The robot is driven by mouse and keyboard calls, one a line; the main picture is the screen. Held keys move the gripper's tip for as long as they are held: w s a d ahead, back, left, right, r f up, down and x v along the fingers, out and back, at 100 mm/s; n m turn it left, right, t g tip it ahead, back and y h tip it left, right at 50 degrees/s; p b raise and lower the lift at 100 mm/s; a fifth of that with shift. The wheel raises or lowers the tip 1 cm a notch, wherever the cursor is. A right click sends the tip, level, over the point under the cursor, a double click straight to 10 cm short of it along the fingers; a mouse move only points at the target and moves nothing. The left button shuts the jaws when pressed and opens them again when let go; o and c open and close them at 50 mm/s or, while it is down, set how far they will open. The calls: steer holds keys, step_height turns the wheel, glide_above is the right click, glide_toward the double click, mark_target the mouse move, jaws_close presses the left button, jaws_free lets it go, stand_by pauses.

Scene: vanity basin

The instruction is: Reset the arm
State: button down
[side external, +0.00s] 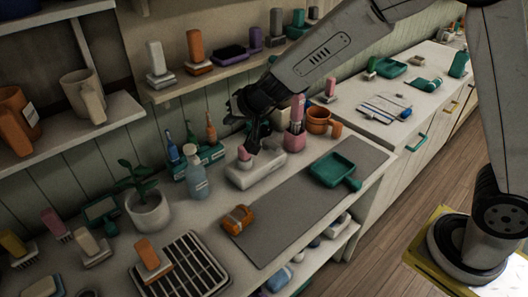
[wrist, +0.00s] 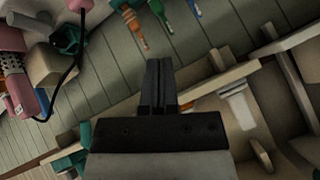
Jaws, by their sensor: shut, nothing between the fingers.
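My gripper (side external: 256,140) is above the back of the counter in the side view, over a white dish-like block with a pink item (side external: 245,153) on it. From this angle I cannot tell whether it touches them. In the wrist view my gripper (wrist: 160,75) has its two dark fingers together with nothing between them. The wrist view is tilted.
A grey mat (side external: 295,205) holds an orange object (side external: 238,218) and a green pan (side external: 333,170). A spray bottle (side external: 196,175), a pink holder (side external: 294,138) and an orange mug (side external: 318,120) stand close to my gripper. A shelf (side external: 205,75) runs behind.

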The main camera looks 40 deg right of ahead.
steer(key=s+d+f+n+g, duration=0.1)
steer(key=s+d, duration=0.3)
steer(key=s, duration=0.4)
steer(key=s+d+f+n+g+h, duration=0.1)
steer(key=s+d+f+g, duration=0.1)
steer(key=s, duration=0.6)
steer(key=s+d+f+n+g+h, duration=0.1)
steer(key=s+d+f+n+g, duration=0.1)
steer(key=s+d, duration=0.3)
steer(key=s+g, duration=0.1)
steer(key=s, duration=0.2)
steer(key=shift+d, duration=0.3)
